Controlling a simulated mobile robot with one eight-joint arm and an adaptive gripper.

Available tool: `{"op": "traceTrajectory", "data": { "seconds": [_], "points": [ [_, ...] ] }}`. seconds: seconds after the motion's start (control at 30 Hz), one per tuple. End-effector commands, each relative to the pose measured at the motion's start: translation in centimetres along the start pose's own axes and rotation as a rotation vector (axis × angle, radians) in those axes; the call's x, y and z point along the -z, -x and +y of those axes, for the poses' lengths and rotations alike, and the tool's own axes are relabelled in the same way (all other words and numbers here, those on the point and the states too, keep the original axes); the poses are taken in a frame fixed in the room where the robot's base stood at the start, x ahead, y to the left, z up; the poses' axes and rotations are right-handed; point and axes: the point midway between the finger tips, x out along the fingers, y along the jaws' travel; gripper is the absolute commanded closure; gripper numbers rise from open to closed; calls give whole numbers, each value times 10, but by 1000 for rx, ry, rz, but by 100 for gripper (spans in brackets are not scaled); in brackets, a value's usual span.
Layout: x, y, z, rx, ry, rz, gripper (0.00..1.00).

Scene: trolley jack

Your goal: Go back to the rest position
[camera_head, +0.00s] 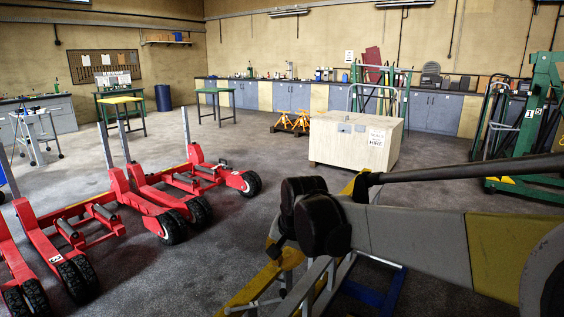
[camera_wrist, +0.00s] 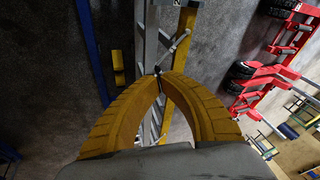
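My gripper (camera_wrist: 160,73) shows in the wrist view with two ribbed yellow fingers. Their tips come together and look shut, with no held object clearly visible between them. A small dark thing shows at the tips, but I cannot tell what it is. Beyond the fingertips are a grey ladder-like frame (camera_wrist: 139,55) and a yellow beam (camera_wrist: 184,35). I cannot tell how far away they are. In the head view my arm reaches in from the right, and my gripper is not clearly seen there.
Red wheeled jacks (camera_head: 135,200) stand at left; they also show in the wrist view (camera_wrist: 283,68). A yellow beam (camera_head: 262,279) and a ladder-like frame (camera_head: 318,284) lie below my arm. Behind are a wooden crate (camera_head: 340,142) and a green hoist (camera_head: 533,105). The middle floor is clear.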

Motion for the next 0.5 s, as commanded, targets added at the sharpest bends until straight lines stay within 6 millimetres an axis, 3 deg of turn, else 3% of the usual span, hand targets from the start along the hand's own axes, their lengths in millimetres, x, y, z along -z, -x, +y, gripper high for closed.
{"op": "traceTrajectory", "data": {
  "seconds": [0.03, 0.2, 0.5],
  "points": [
    [-4, 17, 17, -1, 15, 16, 100],
    [-22, 62, 70, -6, 91, 78, 100],
    [-76, 111, 159, -40, 226, 184, 100]
  ]
}}
